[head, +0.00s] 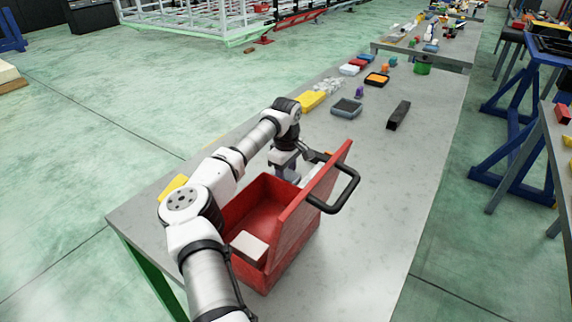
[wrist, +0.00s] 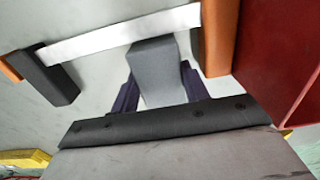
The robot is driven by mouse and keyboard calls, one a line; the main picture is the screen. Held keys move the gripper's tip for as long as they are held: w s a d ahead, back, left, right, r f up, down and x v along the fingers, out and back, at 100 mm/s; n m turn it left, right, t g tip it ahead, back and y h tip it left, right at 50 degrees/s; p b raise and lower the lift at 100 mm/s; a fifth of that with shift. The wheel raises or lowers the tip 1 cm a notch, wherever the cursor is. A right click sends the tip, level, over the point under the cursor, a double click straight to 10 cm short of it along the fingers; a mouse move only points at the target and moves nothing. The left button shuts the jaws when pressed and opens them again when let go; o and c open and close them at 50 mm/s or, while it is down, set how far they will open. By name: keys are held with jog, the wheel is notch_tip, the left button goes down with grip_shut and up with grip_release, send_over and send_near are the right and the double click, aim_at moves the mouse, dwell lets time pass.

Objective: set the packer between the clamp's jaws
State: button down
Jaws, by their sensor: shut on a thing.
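My gripper (wrist: 159,88) is shut on a grey block, the packer (wrist: 152,66), with a dark blue finger on each side of it. In the wrist view the packer shows between these jaws beside the bar, nearer the right jaw. I cannot tell its height against them. In the head view my gripper (head: 287,173) points down behind the red toolbox, and the clamp is mostly hidden by the toolbox lid.
The open red toolbox (head: 290,240) stands close to my gripper, its lid and black handle raised; its red wall (wrist: 285,50) fills the wrist view's right side. A grey tray (head: 347,108), a dark bar (head: 399,115) and yellow pieces lie on the grey table (head: 385,200). The table's right side is clear.

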aim_at(286, 173)
jog(key=shift+r, duration=0.1)
jog(key=c, duration=1.2)
grip_release()
jog(key=shift+f, duration=0.2)
jog(key=o, duration=0.5)
jog(key=shift+r, duration=0.1)
notch_tip(286, 173, up, 12)
jog(key=b, duration=0.3)
jog(key=shift+r, duration=0.1)
